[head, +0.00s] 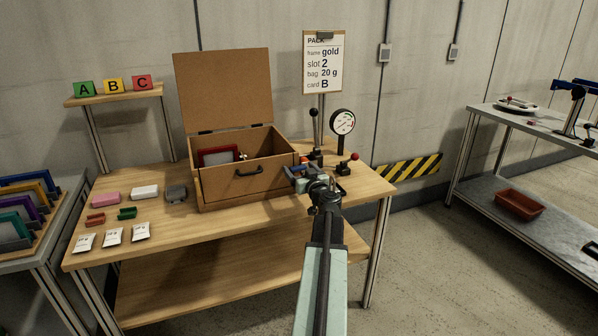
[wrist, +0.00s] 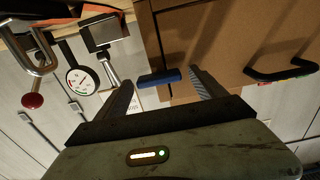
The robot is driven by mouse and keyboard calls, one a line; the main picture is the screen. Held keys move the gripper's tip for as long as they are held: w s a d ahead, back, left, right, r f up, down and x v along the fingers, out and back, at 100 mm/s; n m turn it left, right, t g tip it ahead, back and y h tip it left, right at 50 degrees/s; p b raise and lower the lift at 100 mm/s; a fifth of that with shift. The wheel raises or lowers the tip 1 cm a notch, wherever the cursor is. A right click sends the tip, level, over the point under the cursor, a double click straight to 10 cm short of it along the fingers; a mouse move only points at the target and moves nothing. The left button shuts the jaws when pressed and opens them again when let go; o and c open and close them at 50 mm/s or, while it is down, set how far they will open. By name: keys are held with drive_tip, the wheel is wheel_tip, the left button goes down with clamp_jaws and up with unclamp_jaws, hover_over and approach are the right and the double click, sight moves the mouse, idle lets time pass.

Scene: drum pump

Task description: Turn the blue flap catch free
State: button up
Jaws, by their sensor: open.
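The blue flap catch (wrist: 159,77) shows in the wrist view as a short blue bar at the edge of the brown wooden box (wrist: 215,50). It lies between the fingertips of my gripper (wrist: 160,80) in the picture. My jaws are open, with one finger on each side of the catch and a gap to both. I cannot tell how deep the catch sits between them. In the head view my gripper (head: 308,182) is at the right end of the box (head: 231,189), where my arm partly hides what is there.
The box lid (head: 224,88) stands open, and a red frame (head: 217,156) is inside. A black handle (head: 262,171) is on the box front. A gauge (head: 342,122) and levers with red and black knobs (head: 354,156) stand close by on the bench (head: 150,264).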

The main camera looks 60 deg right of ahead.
drive_tip(key=c, duration=1.3)
drive_tip(key=shift+a+f, duration=0.1)
drive_tip(key=shift+a, duration=0.1)
drive_tip(key=shift+c, duration=0.3)
drive_tip(key=shift+d, duration=0.15)
drive_tip(key=shift+m, duration=0.8)
drive_tip(key=m, duration=0.7)
drive_tip(key=shift+d, duration=0.2)
drive_tip(key=m, duration=0.4)
drive_tip(key=shift+m, duration=0.3)
drive_tip(key=m, duration=0.4)
drive_tip(key=shift+f+m, duration=0.1)
drive_tip(key=shift+m, duration=0.2)
